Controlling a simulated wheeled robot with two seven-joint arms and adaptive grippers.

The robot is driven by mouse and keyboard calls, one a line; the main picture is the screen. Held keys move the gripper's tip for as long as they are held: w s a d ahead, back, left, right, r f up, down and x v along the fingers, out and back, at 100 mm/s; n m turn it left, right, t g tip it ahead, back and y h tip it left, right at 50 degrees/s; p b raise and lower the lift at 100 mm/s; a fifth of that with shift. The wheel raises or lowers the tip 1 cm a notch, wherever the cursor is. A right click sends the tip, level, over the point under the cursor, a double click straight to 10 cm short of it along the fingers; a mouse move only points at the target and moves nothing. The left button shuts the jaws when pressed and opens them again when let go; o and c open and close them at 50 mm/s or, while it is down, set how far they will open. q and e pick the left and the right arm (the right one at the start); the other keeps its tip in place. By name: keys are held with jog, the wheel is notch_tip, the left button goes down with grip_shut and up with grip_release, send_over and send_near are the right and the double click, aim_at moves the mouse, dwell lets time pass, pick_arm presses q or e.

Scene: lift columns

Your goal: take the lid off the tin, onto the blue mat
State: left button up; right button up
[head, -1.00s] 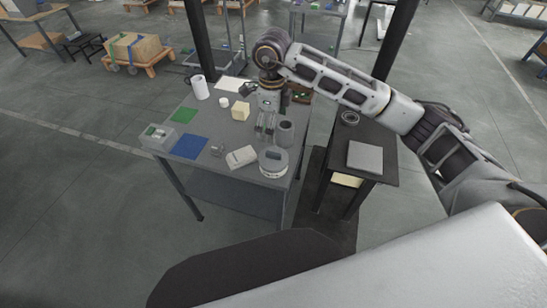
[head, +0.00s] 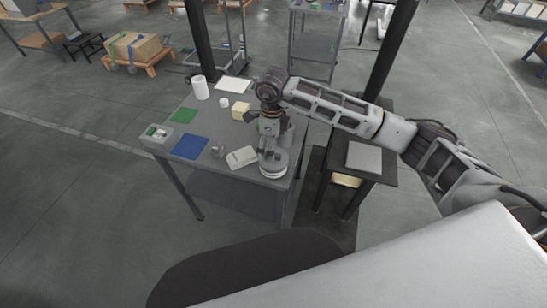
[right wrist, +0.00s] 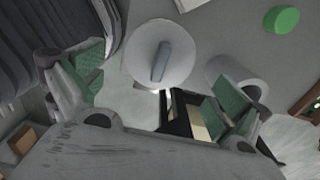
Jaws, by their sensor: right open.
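The tin (head: 273,173) is a round pale container near the front right corner of the grey table, partly hidden under my right gripper (head: 270,150). In the right wrist view its round pale lid (right wrist: 142,60) shows, with a grey bar handle (right wrist: 160,62) on top. My right gripper (right wrist: 158,88), with green finger pads, is open; its fingers are apart, on either side of the view, and not closed on the handle. The blue mat (head: 190,147) lies flat and bare at the front left of the table. My left gripper is not in view.
A clear bin (head: 157,135) is left of the mat. The green mat (head: 184,115) lies behind. A dark side table (head: 380,135) stands right.

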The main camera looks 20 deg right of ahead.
jog(key=shift+f, duration=0.15)
jog(key=shift+d+f+p, duration=0.2)
jog(key=shift+f+p, duration=0.35)
jog(key=shift+f, duration=1.9)
jog(key=shift+c, duration=0.3)
jog(key=shift+s+f, duration=0.1)
grip_shut()
